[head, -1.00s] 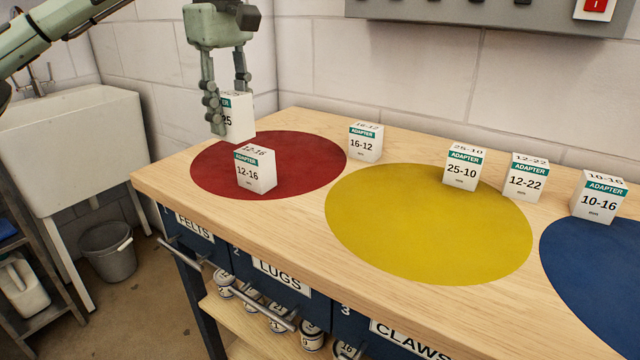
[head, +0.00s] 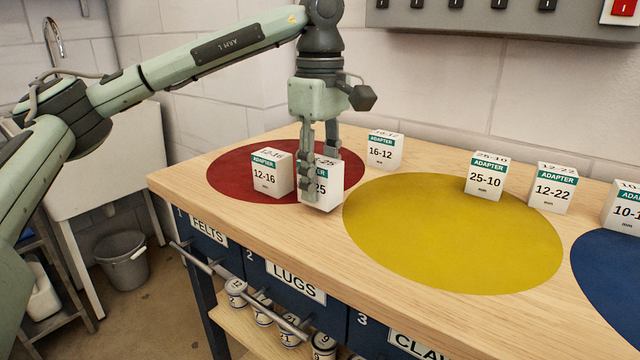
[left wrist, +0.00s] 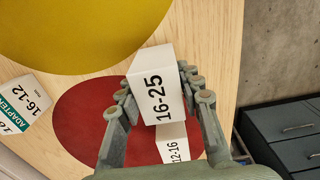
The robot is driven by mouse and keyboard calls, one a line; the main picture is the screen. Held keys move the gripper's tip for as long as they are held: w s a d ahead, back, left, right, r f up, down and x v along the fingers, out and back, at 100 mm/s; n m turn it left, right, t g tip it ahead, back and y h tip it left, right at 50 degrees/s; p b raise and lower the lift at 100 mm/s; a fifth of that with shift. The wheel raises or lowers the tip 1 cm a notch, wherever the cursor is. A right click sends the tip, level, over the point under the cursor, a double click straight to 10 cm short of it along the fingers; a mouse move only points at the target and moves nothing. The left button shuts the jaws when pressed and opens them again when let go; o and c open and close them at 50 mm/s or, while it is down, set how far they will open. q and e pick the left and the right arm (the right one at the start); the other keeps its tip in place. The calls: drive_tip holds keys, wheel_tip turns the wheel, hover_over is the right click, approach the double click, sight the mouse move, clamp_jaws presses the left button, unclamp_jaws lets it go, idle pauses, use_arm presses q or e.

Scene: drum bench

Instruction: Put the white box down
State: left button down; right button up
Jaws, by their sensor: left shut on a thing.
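My left gripper (head: 320,180) is shut on a white adapter box (head: 325,194), whose label reads 16-25 in the left wrist view (left wrist: 152,82). In the head view the box is at the right front edge of the red circle (head: 228,172), close to the yellow circle (head: 450,240). It is low over the bench or resting on it; I cannot tell which. A finger hides part of its label. Another white box, 12-16 (head: 272,175), stands on the red circle just left of it. My right gripper is not in view.
The 16-12 box (head: 384,152) stands on bare wood behind. The 25-10 box (head: 487,178) is at the yellow circle's back edge. The 12-22 box (head: 552,188) and a 10-16 box (head: 625,205) stand further right. Most of the yellow circle is clear.

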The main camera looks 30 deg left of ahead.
sight(321, 161)
use_arm(q)
drive_tip(key=shift+f, duration=0.55)
drive_tip(key=shift+f, duration=0.1)
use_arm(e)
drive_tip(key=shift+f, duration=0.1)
use_arm(q)
drive_tip(key=c, duration=1)
unclamp_jaws()
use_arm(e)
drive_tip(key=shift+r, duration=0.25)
use_arm(q)
wheel_tip(321, 161, up, 8)
drive_tip(key=shift+f+p, duration=0.1)
drive_tip(key=shift+p, duration=0.35)
wheel_tip(321, 161, up, 4)
drive_tip(key=shift+f+p, duration=0.1)
drive_tip(key=shift+p, duration=0.5)
drive_tip(key=shift+r, duration=0.3)
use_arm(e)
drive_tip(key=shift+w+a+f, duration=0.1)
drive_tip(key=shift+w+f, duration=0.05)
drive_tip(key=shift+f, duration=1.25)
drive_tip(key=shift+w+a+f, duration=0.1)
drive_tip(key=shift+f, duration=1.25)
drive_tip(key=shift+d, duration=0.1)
